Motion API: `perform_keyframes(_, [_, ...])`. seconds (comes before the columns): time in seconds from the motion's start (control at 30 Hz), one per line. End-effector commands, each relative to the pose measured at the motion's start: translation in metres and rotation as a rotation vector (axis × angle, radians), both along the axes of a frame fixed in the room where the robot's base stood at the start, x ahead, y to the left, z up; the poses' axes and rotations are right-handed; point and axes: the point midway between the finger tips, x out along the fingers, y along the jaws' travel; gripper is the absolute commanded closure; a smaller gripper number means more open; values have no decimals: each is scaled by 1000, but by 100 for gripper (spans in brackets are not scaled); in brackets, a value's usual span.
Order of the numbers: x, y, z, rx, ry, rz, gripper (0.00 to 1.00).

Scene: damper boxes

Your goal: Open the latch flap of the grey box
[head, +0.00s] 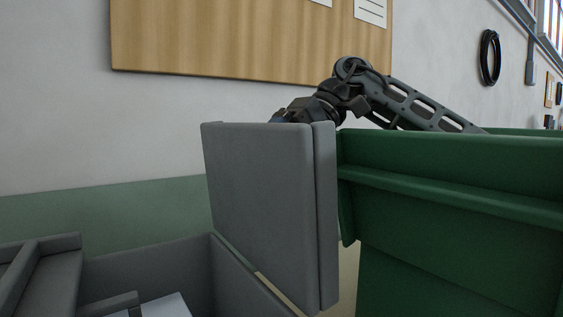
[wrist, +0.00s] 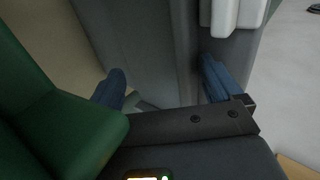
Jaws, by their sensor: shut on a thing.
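The grey box (head: 150,268) is at the lower left of the head view, open at the top. A broad grey panel, which I take for its flap (head: 262,205), stands nearly upright at the box's right side. A narrow strip runs along its right edge. My gripper is behind the panel in the head view, its fingers hidden there. In the wrist view, the blue fingertips of my gripper (wrist: 164,84) sit either side of a grey upright part of the flap (wrist: 150,45), shut on it. The exact contact is hard to see.
A large green box (head: 455,225) stands close on the right, and its green wall also fills the left of the wrist view (wrist: 50,120). A pale grey fitting (wrist: 235,15) is near the right finger. White items (head: 165,305) lie inside the grey box.

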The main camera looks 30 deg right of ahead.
Motion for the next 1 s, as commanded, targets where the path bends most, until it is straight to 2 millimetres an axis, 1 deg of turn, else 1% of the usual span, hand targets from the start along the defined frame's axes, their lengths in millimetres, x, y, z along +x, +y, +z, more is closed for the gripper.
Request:
perform_keyframes(0.03, [-1,0,-10,-18,15,7,33])
perform_keyframes(0.2, [-1,-1,-10,-18,15,6,36])
perform_keyframes(0.57, [-1,-1,-9,-18,16,4,39])
perform_keyframes(0.63, [-1,-3,-7,-18,15,3,41])
perform_keyframes(0.67, [-1,-5,-6,-18,15,3,44])
perform_keyframes(0.73, [-1,-10,0,-17,14,2,55])
perform_keyframes(1.0, [-1,-42,35,-7,6,-2,55])
